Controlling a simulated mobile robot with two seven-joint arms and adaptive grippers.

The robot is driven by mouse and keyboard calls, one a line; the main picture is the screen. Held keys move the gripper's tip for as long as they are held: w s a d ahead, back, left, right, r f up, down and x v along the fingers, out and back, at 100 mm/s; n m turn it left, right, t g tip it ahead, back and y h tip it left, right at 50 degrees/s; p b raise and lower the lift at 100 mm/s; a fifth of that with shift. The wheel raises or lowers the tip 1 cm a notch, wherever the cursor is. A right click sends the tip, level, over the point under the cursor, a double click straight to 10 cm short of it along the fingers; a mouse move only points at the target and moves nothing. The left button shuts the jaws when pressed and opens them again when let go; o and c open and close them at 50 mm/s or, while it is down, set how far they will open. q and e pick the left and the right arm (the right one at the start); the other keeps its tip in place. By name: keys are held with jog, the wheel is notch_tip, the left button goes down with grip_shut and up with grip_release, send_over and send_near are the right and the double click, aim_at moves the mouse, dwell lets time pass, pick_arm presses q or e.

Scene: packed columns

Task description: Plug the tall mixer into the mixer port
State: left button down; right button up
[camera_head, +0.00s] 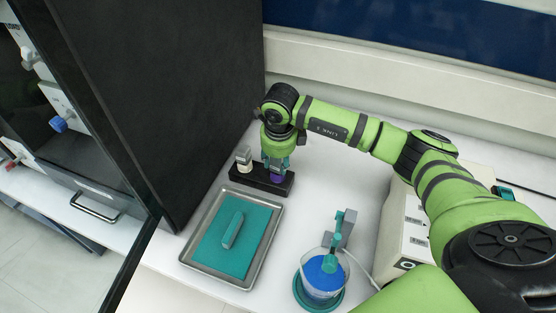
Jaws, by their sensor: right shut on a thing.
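My right gripper (277,163) reaches down from above to the black block (261,179). It is shut on a purple piece (277,178) at the right end of the block. The fingers and wrist hide most of this piece, so its height and whether it is seated or lifted cannot be told. I cannot tell for certain which is the tall mixer. The mixer port cannot be picked out. My left gripper is not in view.
A metal tray (270,247) with a teal mat and teal bar lies in front of the block. A beaker of blue liquid (323,274) stands on a teal coaster (300,293). A white instrument (398,236) stands right. A dark cabinet (190,90) with a blue knob (58,124) inside stands left.

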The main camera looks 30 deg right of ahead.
jog(key=shift+w+r, duration=0.15)
jog(key=shift+r, duration=0.05)
notch_tip(320, 180, up, 4)
jog(key=shift+w+a+f+b, duration=0.1)
jog(key=shift+w+f+b, duration=0.05)
jog(key=shift+b, duration=0.75)
jog(key=s+d+r+b, duration=0.1)
jog(key=s+d+r, duration=0.1)
jog(key=s, duration=0.3)
jog(key=s+d+r+b, duration=0.2)
jog(key=s+d+r, duration=0.1)
jog(key=s+r, duration=0.2)
jog(key=shift+s, duration=0.55)
jog(key=shift+a, duration=0.1)
